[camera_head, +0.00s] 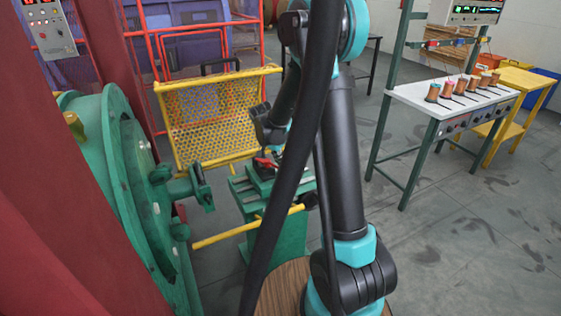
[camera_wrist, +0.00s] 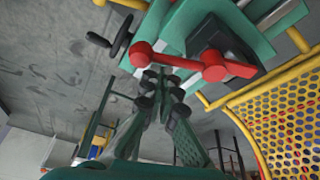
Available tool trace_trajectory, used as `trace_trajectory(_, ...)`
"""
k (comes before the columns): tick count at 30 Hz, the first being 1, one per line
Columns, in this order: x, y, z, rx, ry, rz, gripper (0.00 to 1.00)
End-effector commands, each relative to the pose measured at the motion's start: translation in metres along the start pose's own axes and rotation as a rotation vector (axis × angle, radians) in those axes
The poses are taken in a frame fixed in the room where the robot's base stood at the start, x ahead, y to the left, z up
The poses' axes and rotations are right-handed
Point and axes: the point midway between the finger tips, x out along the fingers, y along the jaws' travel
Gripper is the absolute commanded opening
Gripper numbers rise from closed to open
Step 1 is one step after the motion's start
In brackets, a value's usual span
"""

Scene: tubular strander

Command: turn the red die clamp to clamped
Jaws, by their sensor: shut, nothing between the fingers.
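The red die clamp (camera_wrist: 180,60) is a bent red lever with rounded ends. It lies across the top of a green fixture (camera_wrist: 255,20) with a dark block (camera_wrist: 222,50) in the wrist view. In the head view the red clamp (camera_head: 265,162) shows small on top of the green stand, below my wrist. My gripper (camera_wrist: 157,80) is shut and empty. Its dark fingertips are close to the red lever's middle; I cannot tell whether they touch it. In the head view my arm hides part of the stand, and the fingertips are not clear.
A black handwheel (camera_wrist: 122,37) is beside the fixture. A yellow perforated guard (camera_head: 215,112) stands behind the stand, and a yellow rail (camera_head: 225,238) runs in front. A large green machine wheel (camera_head: 125,170) is at left. A white bench (camera_head: 420,97) is at right, with open floor before it.

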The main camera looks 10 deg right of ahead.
Motion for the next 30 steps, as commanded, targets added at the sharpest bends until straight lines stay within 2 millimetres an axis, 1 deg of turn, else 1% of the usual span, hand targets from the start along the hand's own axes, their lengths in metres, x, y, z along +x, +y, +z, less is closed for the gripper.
trace_trajectory(10,-0.005,0.000,0.014,0.217,0.000,0.080,0.00)
trace_trajectory(16,-0.009,0.000,0.023,0.249,0.001,0.092,0.00)
trace_trajectory(26,-0.008,0.000,0.021,0.249,0.000,0.092,0.00)
trace_trajectory(30,-0.006,0.003,0.010,0.249,0.000,0.092,0.00)
